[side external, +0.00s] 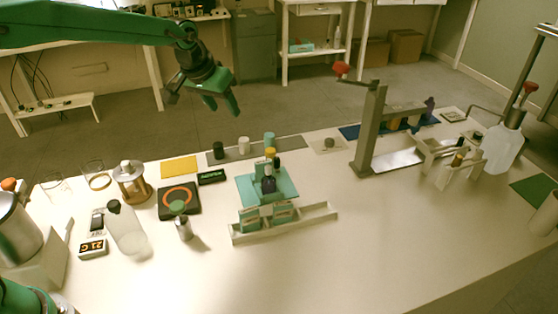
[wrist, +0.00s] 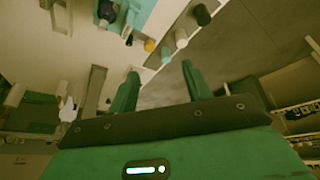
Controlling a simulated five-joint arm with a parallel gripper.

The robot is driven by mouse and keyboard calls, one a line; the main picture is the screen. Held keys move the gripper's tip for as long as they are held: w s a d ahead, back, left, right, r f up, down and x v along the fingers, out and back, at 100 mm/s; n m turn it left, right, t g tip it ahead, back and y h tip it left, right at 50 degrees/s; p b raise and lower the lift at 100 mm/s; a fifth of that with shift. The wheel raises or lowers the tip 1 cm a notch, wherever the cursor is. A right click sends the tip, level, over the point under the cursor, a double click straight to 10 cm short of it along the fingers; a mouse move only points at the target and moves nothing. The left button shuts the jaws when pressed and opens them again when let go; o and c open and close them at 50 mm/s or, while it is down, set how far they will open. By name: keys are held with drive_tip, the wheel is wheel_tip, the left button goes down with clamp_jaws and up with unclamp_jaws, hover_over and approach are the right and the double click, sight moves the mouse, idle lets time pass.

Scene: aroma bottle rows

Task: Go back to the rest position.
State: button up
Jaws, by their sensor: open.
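My gripper (side external: 222,104) hangs in the air above the back edge of the table, high over everything on it. In the wrist view my gripper (wrist: 158,78) shows two green fingers spread apart with nothing between them. Below it in the side view, a dark bottle (side external: 268,182) stands on a teal mat (side external: 287,187). A pale tray (side external: 325,213) with teal blocks lies in front of the mat. Several small bottles, among them a dark one (side external: 218,150) and a white one (side external: 244,145), stand in a row on a grey strip (side external: 290,142).
A grey post stand (side external: 370,130) rises right of centre. A clear jug (side external: 502,150) stands at far right. The front right of the table (side external: 400,240) is bare.

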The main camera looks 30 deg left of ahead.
drive_tip(key=s+a+r, duration=0.3)
drive_tip(key=s, duration=0.6)
drive_tip(key=s+a+r, duration=0.2)
drive_tip(key=s+r, duration=0.1)
drive_tip(key=s, duration=0.5)
drive_tip(key=s+a+f, duration=0.1)
drive_tip(key=s, duration=0.6)
drive_tip(key=s+a+f, duration=0.2)
drive_tip(key=s, duration=0.6)
drive_tip(key=shift+f+t+y, duration=0.15)
drive_tip(key=shift+t+y, duration=0.25)
